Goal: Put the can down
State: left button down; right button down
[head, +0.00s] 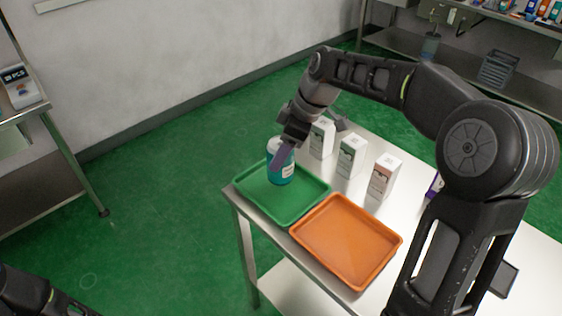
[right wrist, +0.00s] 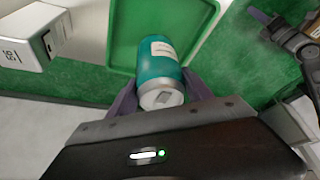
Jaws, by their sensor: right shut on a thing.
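A teal can (head: 287,174) with a white label is between the purple fingers of my right gripper (head: 279,158), which is shut on it. The can is over the back part of the green tray (head: 304,207); I cannot tell whether its base touches the tray. In the right wrist view, the can (right wrist: 160,66) lies between both fingers with one pale round end towards the camera, and the green tray (right wrist: 196,18) is behind it. Part of my left arm shows at the lower left of the head view. A dark part with a purple tip, probably my left gripper (right wrist: 268,24), is at the right wrist view's upper right.
An orange tray (head: 345,245) stands right of the green one on the metal table. Several white boxes (head: 351,157) stand upright behind the trays, close to my right forearm. A side table (head: 40,105) is at the left, with green floor between.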

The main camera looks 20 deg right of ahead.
jog(key=shift+f, duration=1.8)
jog(key=shift+f, duration=0.2)
jog(key=shift+c, duration=2.2)
grip_release()
jog(key=shift+r, duration=0.15)
jog(key=v, duration=1.2)
